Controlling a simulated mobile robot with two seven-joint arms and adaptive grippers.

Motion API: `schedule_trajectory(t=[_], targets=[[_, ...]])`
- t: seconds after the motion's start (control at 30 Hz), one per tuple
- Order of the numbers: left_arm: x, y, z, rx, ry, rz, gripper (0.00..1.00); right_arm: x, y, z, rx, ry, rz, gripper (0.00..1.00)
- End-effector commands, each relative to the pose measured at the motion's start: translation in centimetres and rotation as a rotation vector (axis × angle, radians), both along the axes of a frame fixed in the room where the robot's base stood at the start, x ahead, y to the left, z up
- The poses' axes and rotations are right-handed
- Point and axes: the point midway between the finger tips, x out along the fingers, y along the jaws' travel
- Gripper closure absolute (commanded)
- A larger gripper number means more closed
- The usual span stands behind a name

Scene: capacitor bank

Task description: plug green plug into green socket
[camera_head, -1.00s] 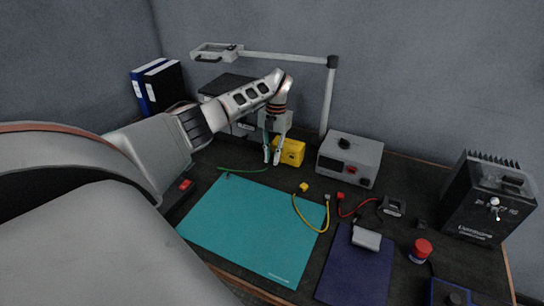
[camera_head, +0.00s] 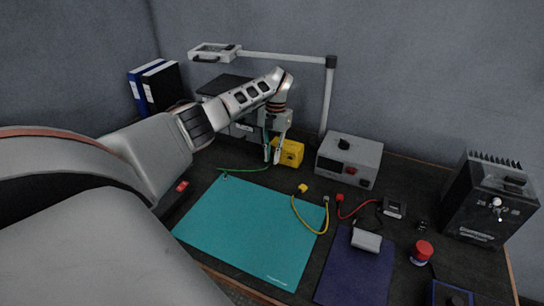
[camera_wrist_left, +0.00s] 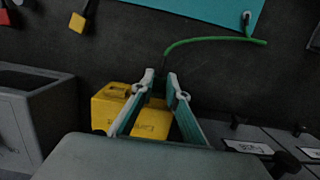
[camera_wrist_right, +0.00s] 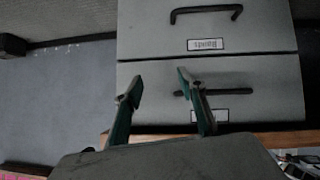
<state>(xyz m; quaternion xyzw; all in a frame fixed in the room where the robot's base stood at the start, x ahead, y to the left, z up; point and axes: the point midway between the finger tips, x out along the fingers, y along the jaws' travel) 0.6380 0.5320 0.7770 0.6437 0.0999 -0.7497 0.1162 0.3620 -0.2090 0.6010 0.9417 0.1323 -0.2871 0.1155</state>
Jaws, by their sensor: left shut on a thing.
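My left gripper (camera_head: 273,157) points down beside the front left of a yellow box (camera_head: 289,152). In the left wrist view its fingertips (camera_wrist_left: 162,84) are close together in front of the box (camera_wrist_left: 112,95). A thin green cable (camera_wrist_left: 205,39) runs to these fingertips, and I take the green plug to be held there, mostly hidden by the fingers. The cable also shows in the head view (camera_head: 245,169), beside the teal mat. I cannot make out a green socket. My right gripper (camera_wrist_right: 158,92) is open and empty before grey drawers, outside the head view.
A grey instrument box (camera_head: 348,160) stands right of the yellow box. A yellow cable (camera_head: 310,222) and a red cable (camera_head: 355,210) lie in front of it. A lamp arm (camera_head: 285,58) spans above.

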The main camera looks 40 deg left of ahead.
Motion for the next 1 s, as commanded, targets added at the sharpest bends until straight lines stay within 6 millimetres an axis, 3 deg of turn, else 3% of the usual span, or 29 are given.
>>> schedule_trajectory(t=[0.03, 0.1, 0.53, 1.0], targets=[[0.0, 0.0, -0.1, 0.000, 0.000, -0.001, 0.80, -0.1, 0.0, -0.1, 0.001, 0.002, 0.000, 0.60], [0.0, 0.0, 0.0, 0.000, 0.000, -0.001, 0.66, -0.2, 0.0, -0.1, 0.000, 0.003, 0.000, 0.60], [0.1, 0.1, 0.6, 0.000, -0.002, -0.001, 0.66, -0.7, 0.1, -0.3, 0.001, 0.011, 0.001, 0.60], [1.4, 0.4, 9.1, 0.001, -0.004, -0.001, 0.66, -0.5, 0.0, -0.3, 0.001, 0.009, 0.000, 0.60]])
